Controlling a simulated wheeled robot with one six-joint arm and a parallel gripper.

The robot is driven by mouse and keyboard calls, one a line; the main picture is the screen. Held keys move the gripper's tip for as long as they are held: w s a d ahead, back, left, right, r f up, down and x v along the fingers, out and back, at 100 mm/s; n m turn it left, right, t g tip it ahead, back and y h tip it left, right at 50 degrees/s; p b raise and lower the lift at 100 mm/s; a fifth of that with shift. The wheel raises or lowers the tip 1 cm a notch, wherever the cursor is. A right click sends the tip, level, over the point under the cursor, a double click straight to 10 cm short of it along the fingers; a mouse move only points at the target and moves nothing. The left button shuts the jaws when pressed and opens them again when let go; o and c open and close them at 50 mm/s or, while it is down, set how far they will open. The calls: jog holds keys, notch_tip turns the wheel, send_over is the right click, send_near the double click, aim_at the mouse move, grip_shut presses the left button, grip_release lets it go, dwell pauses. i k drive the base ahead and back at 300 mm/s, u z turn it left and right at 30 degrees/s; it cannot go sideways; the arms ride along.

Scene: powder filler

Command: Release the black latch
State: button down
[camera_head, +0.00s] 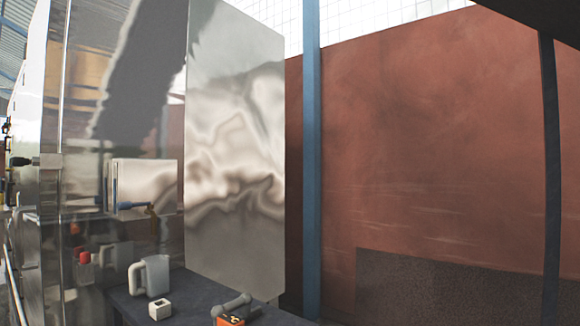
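A small dark piece (20,161) sticks out to the left from a grey bracket (47,160) on the front edge of the steel machine (85,130). It may be the black latch, but it is too small to be sure of its shape or whether it is fastened. My gripper is not in view, so its place relative to the latch cannot be told.
A dark table (190,283) holds a pale jug (150,275), a small white block (160,309) and a grey-and-orange object (232,312). A shiny steel panel (235,150) stands behind it. A blue post (312,160) and red wall (430,150) are at right.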

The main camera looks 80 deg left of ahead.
aim_at(17, 161)
jog(key=u, duration=4.4)
jog(key=i, duration=1.1)
jog(key=u, duration=0.45)
jog(key=i, duration=1.05)
jog(key=z, duration=1)
jog(key=i, duration=0.9)
jog(key=z, duration=0.65)
